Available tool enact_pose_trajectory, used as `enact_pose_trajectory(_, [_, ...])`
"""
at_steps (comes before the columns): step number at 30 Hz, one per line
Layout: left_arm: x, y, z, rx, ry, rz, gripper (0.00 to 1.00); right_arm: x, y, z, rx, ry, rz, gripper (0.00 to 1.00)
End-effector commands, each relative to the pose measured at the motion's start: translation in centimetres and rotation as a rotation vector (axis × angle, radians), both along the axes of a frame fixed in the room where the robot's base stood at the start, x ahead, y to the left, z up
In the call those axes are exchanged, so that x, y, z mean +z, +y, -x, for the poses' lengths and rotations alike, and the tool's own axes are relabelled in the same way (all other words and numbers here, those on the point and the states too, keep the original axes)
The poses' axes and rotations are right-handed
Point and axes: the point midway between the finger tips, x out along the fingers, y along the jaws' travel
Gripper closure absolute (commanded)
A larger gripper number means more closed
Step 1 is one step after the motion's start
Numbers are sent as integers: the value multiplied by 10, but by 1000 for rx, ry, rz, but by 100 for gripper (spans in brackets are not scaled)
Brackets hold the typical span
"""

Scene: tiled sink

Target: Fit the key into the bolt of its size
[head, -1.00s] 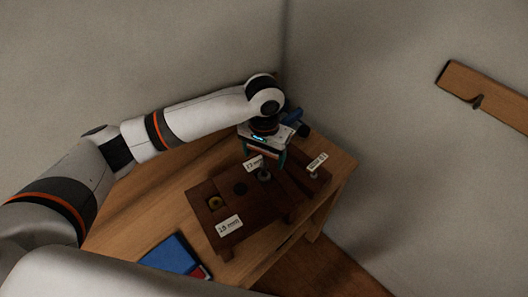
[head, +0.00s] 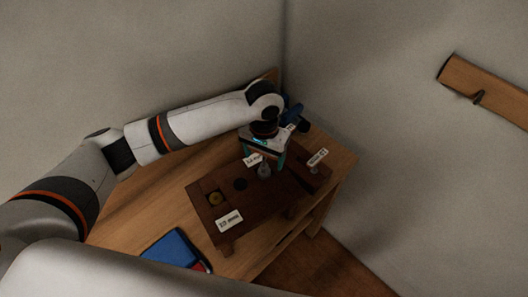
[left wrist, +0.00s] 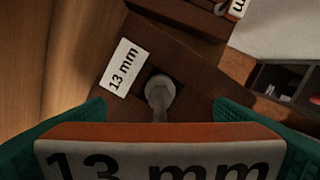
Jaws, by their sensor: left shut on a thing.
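My left gripper (head: 264,155) is shut on the key, whose white plate reading "13 mm" (left wrist: 160,160) lies between the teal fingers in the left wrist view. The key's grey shank (left wrist: 160,114) runs down to a round grey end (left wrist: 160,90), over a dark square recess in the brown wooden block (left wrist: 190,62). Beside this recess is a "13 mm" label (left wrist: 122,67). I cannot tell whether the key's end is seated on a bolt, which is hidden. My right gripper is not in view.
The block stands on a wooden table (head: 160,205). A label (head: 230,220) at its front and another (head: 318,157) at its right are hard to read. A blue book-like thing (head: 170,248) lies at the front left. Grey walls close in behind.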

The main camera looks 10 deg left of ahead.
Motion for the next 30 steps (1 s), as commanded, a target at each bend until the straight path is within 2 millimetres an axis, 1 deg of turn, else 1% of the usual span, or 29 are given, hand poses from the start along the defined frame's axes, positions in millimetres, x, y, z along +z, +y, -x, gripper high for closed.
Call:
enact_pose_trajectory(6, [-6, 0, 0, 0, 0, -1, 47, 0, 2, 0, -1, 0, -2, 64])
enact_pose_trajectory(7, [-5, 0, 0, 0, -1, -1, 20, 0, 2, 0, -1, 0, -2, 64])
enact_pose_trajectory(9, [-5, 0, 0, 0, -1, -1, 8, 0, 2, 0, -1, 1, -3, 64])
enact_pose_trajectory(11, [-5, 0, 0, 0, -1, 0, 0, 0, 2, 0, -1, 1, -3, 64])
enact_pose_trajectory(17, [-5, 0, 0, 0, 0, 0, 0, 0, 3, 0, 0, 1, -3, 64])
enact_pose_trajectory(20, [-1, 0, -1, 0, -2, 1, 0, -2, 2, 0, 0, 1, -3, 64])
enact_pose_trajectory(23, [10, -1, -1, -1, -4, 2, 0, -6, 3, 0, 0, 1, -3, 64])
enact_pose_trajectory(26, [28, 0, -1, -2, -6, 2, 0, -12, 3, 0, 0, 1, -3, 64])
enact_pose_trajectory(30, [59, -1, -1, -2, -7, 3, 0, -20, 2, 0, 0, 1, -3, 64])
